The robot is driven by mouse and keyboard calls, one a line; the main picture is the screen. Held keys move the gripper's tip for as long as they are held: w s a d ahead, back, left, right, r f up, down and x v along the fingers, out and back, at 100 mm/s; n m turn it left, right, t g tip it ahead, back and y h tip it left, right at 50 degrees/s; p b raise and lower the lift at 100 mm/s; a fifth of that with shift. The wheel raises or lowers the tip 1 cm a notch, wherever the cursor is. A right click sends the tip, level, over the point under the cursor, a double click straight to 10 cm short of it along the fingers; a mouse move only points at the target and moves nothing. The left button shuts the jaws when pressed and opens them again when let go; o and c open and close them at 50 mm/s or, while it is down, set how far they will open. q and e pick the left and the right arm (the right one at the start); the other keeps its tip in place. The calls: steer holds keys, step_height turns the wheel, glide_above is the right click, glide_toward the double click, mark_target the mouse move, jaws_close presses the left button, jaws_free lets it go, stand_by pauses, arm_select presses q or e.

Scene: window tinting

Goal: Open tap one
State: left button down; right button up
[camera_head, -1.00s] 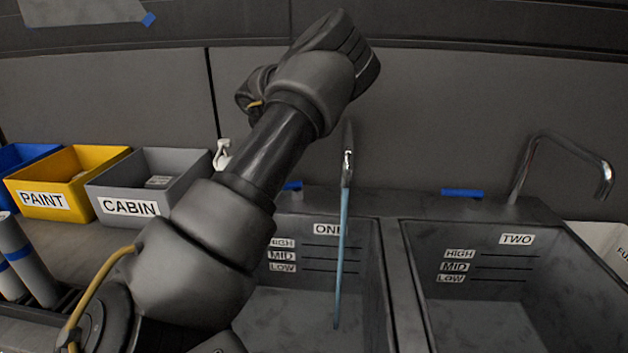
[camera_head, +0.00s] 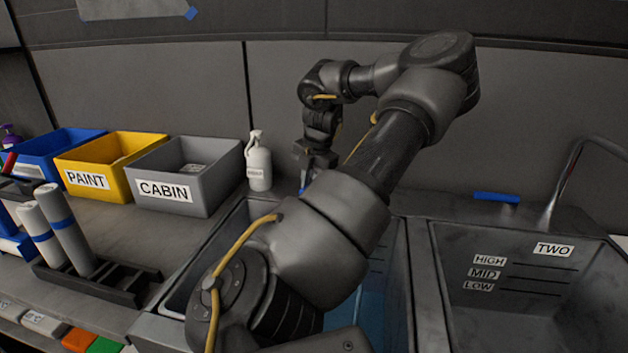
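Sink one (camera_head: 397,275) is mostly behind my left arm, and its label is hidden. Bluish water (camera_head: 370,305) shows in its lower part. Tap one's spout is hidden behind the arm. A small blue piece (camera_head: 304,180), apparently tap one's handle, shows just below my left gripper (camera_head: 311,162) at the sink's back edge. The gripper is close to it; I cannot tell whether they touch or whether the fingers are open or shut. My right gripper is out of view.
Sink two (camera_head: 530,300) is at right, with its curved tap (camera_head: 580,160) and blue handle (camera_head: 496,197). A white spray bottle (camera_head: 258,165) stands left of my gripper, beside the grey CABIN bin (camera_head: 200,195). The yellow PAINT bin (camera_head: 87,180) and rolls (camera_head: 68,230) are further left.

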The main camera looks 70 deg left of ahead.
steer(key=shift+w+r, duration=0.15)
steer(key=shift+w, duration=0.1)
arm_select(q)
steer(key=c, duration=1.3)
jaws_free()
steer(key=shift+w, duration=0.1)
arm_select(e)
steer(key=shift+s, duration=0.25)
arm_select(q)
steer(key=shift+r, duration=0.1)
step_height(320, 180, up, 10)
steer(key=w+d, duration=0.1)
steer(key=d, duration=0.1)
steer(key=shift+r, duration=0.25)
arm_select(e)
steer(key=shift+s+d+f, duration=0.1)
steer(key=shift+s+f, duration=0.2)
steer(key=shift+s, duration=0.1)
arm_select(q)
steer(key=shift+w+a, duration=0.1)
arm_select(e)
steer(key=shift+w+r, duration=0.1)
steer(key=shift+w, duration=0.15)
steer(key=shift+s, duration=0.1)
